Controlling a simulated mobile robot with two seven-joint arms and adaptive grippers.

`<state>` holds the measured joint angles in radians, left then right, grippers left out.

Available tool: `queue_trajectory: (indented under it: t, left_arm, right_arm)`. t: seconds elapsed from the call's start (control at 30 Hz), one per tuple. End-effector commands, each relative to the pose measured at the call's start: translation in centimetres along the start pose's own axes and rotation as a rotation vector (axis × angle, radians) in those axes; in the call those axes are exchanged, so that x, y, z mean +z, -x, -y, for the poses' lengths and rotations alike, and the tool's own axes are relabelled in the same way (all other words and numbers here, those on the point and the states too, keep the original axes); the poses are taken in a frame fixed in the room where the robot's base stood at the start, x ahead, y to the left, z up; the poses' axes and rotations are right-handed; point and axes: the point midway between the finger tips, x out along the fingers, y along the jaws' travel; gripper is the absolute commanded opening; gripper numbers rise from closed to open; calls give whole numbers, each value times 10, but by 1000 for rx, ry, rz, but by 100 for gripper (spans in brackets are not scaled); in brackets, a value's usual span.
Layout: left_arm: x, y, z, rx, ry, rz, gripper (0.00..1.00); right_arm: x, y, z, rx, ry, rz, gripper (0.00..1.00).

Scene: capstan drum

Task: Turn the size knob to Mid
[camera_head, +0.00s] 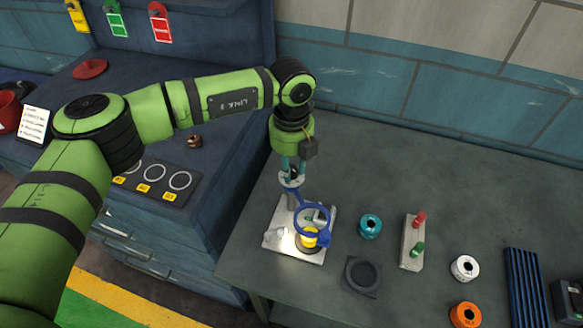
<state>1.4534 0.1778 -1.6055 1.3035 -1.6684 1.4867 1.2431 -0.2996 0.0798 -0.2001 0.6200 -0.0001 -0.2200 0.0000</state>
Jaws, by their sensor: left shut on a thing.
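My left gripper (291,172) points down from the end of my green arm, over the fixture on the table. It is shut on a small grey round piece (291,182) at the top of an upright grey post. I cannot tell whether this piece is the size knob, and no Mid mark is readable. The post stands on a white base plate (307,254). A blue ring (312,219) and a yellow spool-like part (309,238) are also on the fixture. The fingertips are small and partly hidden. My right gripper is not in view.
A teal spool (370,225), a dark square pad (362,277), a stand with red and green pegs (409,252), a white spool (464,268) and an orange spool (466,315) lie to the right. The table's (430,160) back is clear. A blue cabinet stands left.

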Motion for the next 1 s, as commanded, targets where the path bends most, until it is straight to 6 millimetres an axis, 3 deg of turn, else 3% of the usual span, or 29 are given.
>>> queue_trajectory:
  t: [0.03,0.5,1.0]
  left_arm:
    - [0,-6,0,-1,-31,1,0]
    - [0,-8,0,-1,-450,0,0]
    - [-1,-3,0,1,-835,-2,0]
  right_arm:
    - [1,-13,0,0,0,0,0]
    - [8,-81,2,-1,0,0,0]
    - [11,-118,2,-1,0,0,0]
